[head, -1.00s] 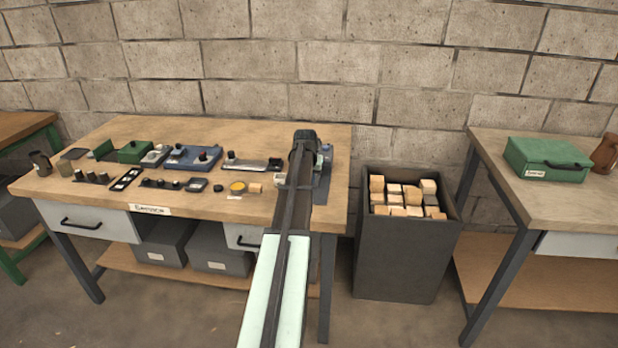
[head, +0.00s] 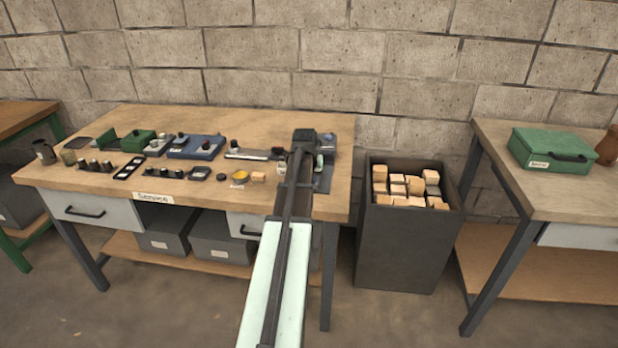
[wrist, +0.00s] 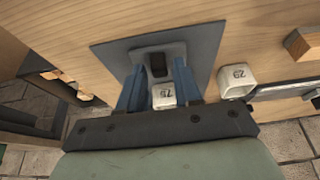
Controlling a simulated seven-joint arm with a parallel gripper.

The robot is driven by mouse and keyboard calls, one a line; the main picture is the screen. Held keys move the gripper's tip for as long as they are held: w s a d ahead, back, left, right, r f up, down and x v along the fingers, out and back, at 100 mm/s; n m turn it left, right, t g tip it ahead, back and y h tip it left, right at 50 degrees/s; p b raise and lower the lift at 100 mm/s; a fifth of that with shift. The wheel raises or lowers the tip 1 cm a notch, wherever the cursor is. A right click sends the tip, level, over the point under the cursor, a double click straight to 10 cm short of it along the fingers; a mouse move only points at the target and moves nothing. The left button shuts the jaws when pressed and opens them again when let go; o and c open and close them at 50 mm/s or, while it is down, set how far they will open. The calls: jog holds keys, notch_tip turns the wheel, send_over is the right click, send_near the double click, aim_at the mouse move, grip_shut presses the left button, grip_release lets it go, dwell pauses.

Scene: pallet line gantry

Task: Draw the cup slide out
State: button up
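In the wrist view my gripper (wrist: 157,72) points down with two blue fingers apart. A dark upright tab (wrist: 157,65) on a grey plate (wrist: 143,54) shows between the fingertips, with gaps at its sides. A small white piece marked 75 (wrist: 163,95) also sits between the fingers, nearer the palm. A white cup-like piece marked 23 (wrist: 237,80) stands just right of the right finger. I cannot tell which part is the cup slide. In the head view my arm hides most of this spot at the workbench's right end.
A dark mat (wrist: 105,52) lies under the plate. On the workbench (head: 230,122), knobs, switches and blue and green fixtures stand to the left. A dark bin (head: 400,245) of wooden blocks stands right of the bench. A green case (head: 552,142) sits on the right table.

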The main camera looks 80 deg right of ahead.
jog(key=shift+o, duration=0.8)
jog(key=shift+r, duration=0.1)
jog(key=v, duration=1.3)
jog(key=shift+a+r, duration=0.2)
jog(key=shift+r, duration=0.05)
